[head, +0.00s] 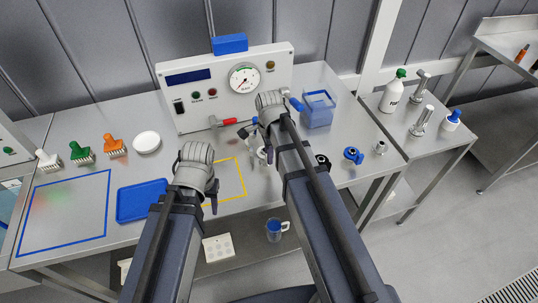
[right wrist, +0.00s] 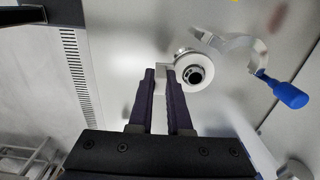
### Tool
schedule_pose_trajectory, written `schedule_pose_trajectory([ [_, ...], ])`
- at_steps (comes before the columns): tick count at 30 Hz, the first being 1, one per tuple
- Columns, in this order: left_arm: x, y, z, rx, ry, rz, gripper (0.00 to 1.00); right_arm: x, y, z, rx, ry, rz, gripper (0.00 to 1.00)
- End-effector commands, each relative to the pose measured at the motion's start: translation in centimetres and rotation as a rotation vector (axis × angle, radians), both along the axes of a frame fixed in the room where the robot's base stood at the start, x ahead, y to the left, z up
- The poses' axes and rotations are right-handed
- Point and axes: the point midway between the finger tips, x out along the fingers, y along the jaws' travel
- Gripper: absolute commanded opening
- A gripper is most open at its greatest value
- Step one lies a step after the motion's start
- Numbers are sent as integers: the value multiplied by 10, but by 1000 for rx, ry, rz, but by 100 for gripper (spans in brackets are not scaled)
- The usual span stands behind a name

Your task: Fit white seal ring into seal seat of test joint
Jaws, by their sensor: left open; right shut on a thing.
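My right gripper (right wrist: 164,74) is shut, with its fingertips at the left edge of a pale round part. A white ring (right wrist: 207,67), which looks like the seal ring, lies around the dark bore of the metal test joint (right wrist: 195,74). I cannot tell whether it is seated or just above the joint. In the head view my right gripper (head: 256,134) is in front of the grey panel box, and my arm hides most of the joint. My left gripper (head: 212,198) is open and empty over the yellow outlined area.
An open clamp with a blue handle (right wrist: 290,95) is beside the joint. The gauge box (head: 222,85) stands behind, with a blue bin (head: 319,112) to its right. A blue tray (head: 143,201), brushes and a white dish (head: 147,142) are at left. A blue fitting (head: 353,155) is at right.

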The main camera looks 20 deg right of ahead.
Motion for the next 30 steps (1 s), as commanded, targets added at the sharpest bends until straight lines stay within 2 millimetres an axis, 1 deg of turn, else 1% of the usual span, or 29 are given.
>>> schedule_pose_trajectory([
  [14, 0, 0, -2, 0, 0, 0, 50, -1, 0, -2, 0, 1, 0, 0],
  [15, 0, 0, -2, 0, 0, 0, 50, -1, 0, -2, 0, 1, 0, 20],
  [21, 0, 0, -2, 0, 0, 0, 50, -1, 0, -2, 0, 1, 0, 42],
  [24, 0, 0, -2, 0, 0, 0, 50, 0, 0, -2, 0, 1, 0, 51],
  [29, 0, 0, -2, 0, 0, 0, 50, 0, 0, -2, 0, 0, 0, 51],
  [30, 0, 0, -2, 0, 0, 0, 50, 0, 0, -2, 0, 0, 0, 56],
])
